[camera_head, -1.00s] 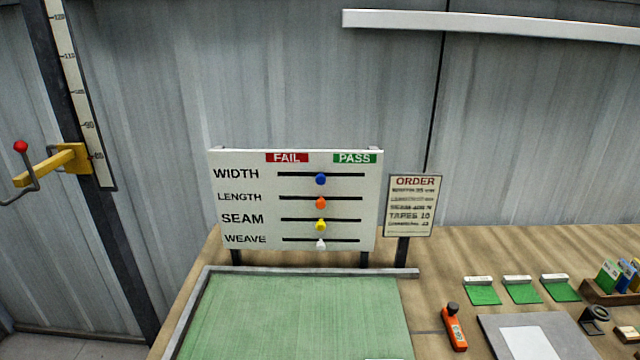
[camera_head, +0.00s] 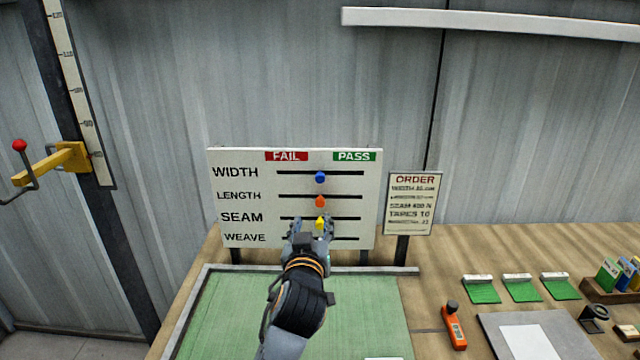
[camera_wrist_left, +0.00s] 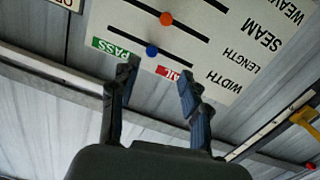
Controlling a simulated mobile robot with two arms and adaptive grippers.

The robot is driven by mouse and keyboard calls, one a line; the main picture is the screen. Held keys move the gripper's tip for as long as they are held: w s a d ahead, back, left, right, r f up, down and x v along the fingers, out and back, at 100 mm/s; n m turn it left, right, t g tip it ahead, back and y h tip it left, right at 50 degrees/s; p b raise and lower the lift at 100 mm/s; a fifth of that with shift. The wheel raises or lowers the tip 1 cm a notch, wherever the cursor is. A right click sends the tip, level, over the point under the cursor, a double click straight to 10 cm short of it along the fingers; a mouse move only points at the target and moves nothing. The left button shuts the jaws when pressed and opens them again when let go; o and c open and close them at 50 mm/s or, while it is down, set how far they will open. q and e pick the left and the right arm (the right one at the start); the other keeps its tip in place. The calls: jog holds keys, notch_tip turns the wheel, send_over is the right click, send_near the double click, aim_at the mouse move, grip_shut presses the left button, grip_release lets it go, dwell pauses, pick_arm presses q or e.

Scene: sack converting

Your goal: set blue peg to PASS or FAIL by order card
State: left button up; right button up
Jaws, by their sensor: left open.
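The white board (camera_head: 230,205) has rows WIDTH, LENGTH, SEAM and WEAVE, with FAIL in red at left and PASS in green at right. The blue peg (camera_head: 320,177) sits near the middle of the WIDTH slot; it also shows in the left wrist view (camera_wrist_left: 152,51). The orange peg (camera_head: 320,201) and yellow peg (camera_head: 320,223) are mid-slot below it. My left gripper (camera_head: 311,226) is open and empty before the SEAM and WEAVE rows, hiding the white peg. In the left wrist view, its fingers (camera_wrist_left: 157,82) are apart, with the blue peg beyond them. The order card (camera_head: 411,203) stands right of the board; its small print is blurred.
A green mat (camera_head: 240,310) with a grey rim lies below the board. An orange tool (camera_head: 454,326), a grey plate with a white sheet (camera_head: 527,341) and several green swatches (camera_head: 522,293) lie at right. A yellow bracket with a red knob (camera_head: 50,166) is at far left.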

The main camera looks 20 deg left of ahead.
aim_at(320, 180)
pick_arm(q)
jog(key=shift+t, duration=0.3)
jog(key=p+x, duration=0.1)
jog(key=x, duration=0.3)
jog(key=r+p+x, duration=0.1)
jog(key=x, duration=0.4)
jog(key=r+p+x, duration=0.1)
jog(key=x, duration=0.4)
jog(key=shift+w+d+p, duration=0.1)
jog(key=shift+w+p, duration=0.05)
jog(key=shift+p, duration=0.2)
grip_shut()
